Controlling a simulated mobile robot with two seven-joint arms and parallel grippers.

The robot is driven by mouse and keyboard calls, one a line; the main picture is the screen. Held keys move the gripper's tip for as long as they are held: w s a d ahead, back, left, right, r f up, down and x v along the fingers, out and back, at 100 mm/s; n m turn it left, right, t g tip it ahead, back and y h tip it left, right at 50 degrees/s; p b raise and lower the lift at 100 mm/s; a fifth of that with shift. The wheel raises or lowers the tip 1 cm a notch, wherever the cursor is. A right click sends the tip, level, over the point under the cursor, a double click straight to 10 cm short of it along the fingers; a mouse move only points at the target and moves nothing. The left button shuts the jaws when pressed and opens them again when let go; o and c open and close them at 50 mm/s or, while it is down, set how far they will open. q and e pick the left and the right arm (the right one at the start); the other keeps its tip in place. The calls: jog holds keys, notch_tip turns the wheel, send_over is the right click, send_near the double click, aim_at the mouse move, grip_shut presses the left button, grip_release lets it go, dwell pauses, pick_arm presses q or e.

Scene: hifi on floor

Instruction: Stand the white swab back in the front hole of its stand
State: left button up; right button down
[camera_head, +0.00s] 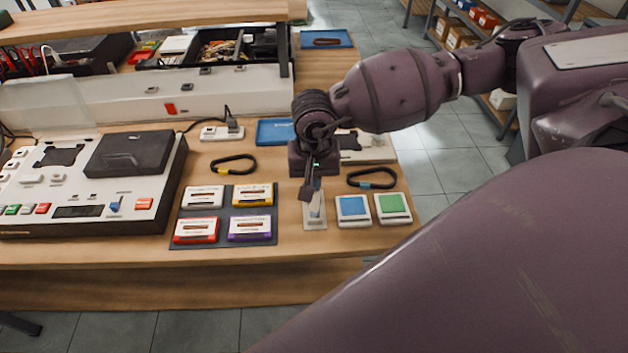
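My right arm comes in from the right, and its gripper (308,190) points down over the right part of the wooden table. Its dark fingers are seen nearly edge-on, so their opening and anything between them cannot be made out. A pale, narrow stand-like piece (315,215) lies directly below and just beyond the fingertips in the picture, partly hidden by them. Its holes are too small to tell. The white swab cannot be clearly picked out. My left gripper is out of view.
A dark mat (187,232) with several cassettes lies left of the gripper. Blue (353,207) and green (393,205) labelled cases lie right. Black loops lie on both sides (233,164) (371,179). A tape deck (90,180) fills the table's left; a blue tray (275,131) lies behind.

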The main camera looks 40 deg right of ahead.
jog(key=shift+r+p, duration=1.1)
jog(key=shift+r, duration=1.35)
jog(key=shift+s+f, duration=0.1)
